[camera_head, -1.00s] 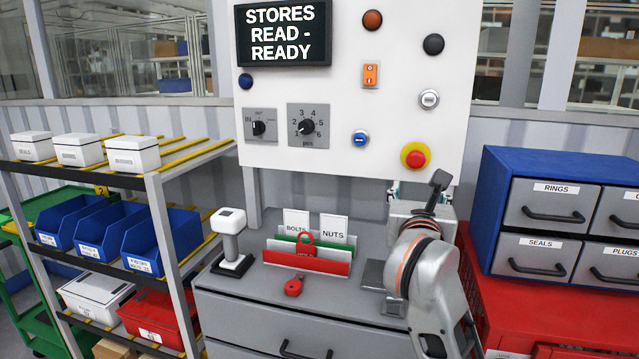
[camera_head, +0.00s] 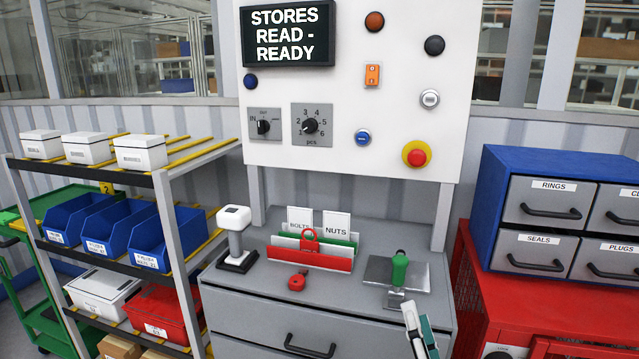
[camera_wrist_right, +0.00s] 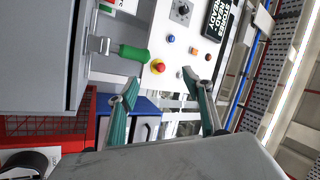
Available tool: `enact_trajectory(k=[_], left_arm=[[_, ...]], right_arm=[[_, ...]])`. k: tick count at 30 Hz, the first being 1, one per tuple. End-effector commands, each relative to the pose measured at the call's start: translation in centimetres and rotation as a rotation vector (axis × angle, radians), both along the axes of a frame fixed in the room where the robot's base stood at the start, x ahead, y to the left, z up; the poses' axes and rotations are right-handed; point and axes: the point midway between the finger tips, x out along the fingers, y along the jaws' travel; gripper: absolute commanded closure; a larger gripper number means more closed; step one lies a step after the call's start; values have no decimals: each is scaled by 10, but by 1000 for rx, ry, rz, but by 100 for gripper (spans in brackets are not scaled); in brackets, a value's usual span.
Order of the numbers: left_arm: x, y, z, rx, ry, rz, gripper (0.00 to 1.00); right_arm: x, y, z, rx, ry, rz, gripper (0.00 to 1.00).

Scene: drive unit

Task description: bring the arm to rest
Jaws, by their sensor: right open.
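My right gripper (camera_head: 418,320) shows at the lower edge of the head view, in front of the grey drawer cabinet (camera_head: 325,312). Only its teal-lined fingers are in that view; the rest of the arm is out of frame. In the right wrist view the two teal fingers (camera_wrist_right: 160,86) are spread apart with nothing between them. The green-handled device (camera_head: 399,268) stands on its metal plate on the cabinet top, behind the gripper and apart from it. Its green handle also shows in the wrist view (camera_wrist_right: 132,53). My left gripper is not in view.
A red cabinet (camera_head: 510,310) with blue-framed drawers (camera_head: 548,165) stands right. A shelf rack with blue bins (camera_head: 150,242) stands left. The control panel (camera_head: 380,110) is behind.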

Motion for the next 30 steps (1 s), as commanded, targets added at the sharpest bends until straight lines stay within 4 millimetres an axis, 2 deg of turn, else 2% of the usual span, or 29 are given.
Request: enact_trajectory(k=[1,5,9,12,15,18,21,30], left_arm=[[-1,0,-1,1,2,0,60],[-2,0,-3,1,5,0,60],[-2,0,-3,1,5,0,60],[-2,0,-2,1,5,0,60],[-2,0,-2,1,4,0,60],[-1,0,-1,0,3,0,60],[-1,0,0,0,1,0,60],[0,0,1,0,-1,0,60]], right_arm=[[-11,8,-35,-128,66,13,50],[-43,24,-117,-443,221,59,50],[-88,25,-203,-748,384,120,50],[-124,16,-256,-939,492,167,50],[-157,4,-296,-1095,579,208,50],[-181,-7,-322,-1204,639,238,50],[-196,-14,-336,-1266,674,256,50],[-200,-17,-340,-1290,685,261,50]])
